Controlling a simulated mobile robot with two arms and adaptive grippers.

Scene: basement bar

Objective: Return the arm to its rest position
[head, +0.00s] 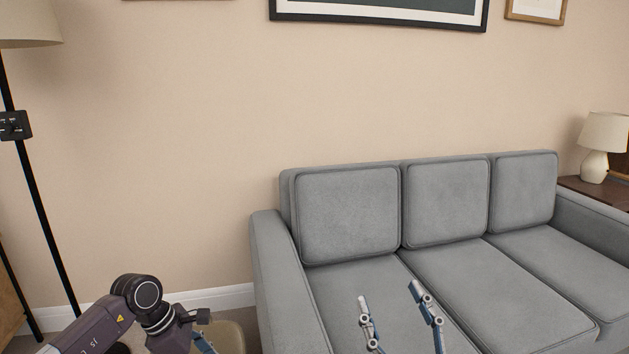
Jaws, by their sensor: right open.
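My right gripper (390,296) shows at the bottom of the head view, in front of the grey sofa's seat cushions. Its two fingers stand apart with nothing between them, and its base is below the picture edge. My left arm comes in at the bottom left. Only a small part of my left gripper (203,342) shows at the bottom edge; its fingertips are not clear.
A grey three-seat sofa (446,212) stands against the beige wall. A floor lamp (38,205) is at the left. A table lamp (603,140) stands on a side table at the right. A beige object (232,338) is beside the sofa's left arm.

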